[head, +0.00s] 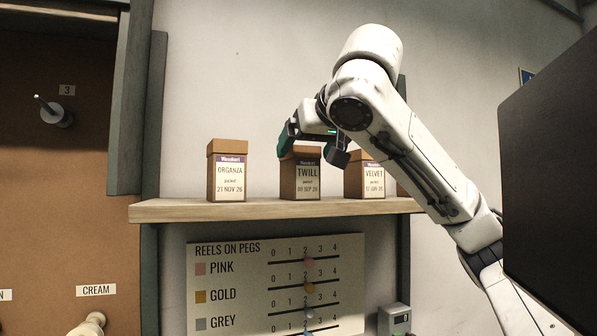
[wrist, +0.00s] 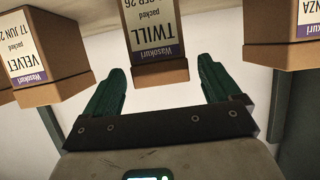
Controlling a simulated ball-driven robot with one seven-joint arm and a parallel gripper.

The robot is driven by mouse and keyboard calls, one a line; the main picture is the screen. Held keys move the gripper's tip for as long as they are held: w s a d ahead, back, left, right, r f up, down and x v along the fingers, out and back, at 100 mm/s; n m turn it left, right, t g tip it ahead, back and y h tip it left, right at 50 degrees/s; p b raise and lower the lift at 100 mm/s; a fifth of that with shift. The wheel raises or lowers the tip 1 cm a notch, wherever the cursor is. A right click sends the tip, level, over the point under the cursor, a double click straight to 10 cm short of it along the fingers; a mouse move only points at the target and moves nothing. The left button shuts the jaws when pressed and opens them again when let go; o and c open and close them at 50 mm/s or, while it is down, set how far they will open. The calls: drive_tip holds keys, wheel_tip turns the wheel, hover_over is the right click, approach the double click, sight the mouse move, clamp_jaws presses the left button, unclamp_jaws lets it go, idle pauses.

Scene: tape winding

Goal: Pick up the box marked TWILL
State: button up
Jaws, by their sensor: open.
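The TWILL box (head: 301,182) is a brown lidded box with a white label and a purple band, upright on a wooden shelf between two similar boxes. My gripper (head: 311,148) is open at the lid of this box, with a green finger at its left and a dark one at its right. In the wrist view, which is upside down, the TWILL box (wrist: 158,45) shows between the two green fingers of my gripper (wrist: 163,72), with a gap on each side. Nothing is held. I cannot tell how far the fingers reach along the lid.
The ORGANZA box (head: 227,172) stands to the left and the VELVET box (head: 368,180) close to the right, partly behind my arm. The shelf (head: 270,209) has bare room between ORGANZA and TWILL. Below hangs a reel chart (head: 235,310). A dark panel (head: 552,190) stands at the right.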

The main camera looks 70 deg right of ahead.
drive_tip(key=shift+p+x, duration=1.05)
drive_tip(key=shift+x, duration=1.55)
drive_tip(key=shift+f, duration=0.15)
drive_tip(key=shift+c, duration=0.3)
drive_tip(key=shift+a, duration=0.1)
drive_tip(key=c, duration=1.1)
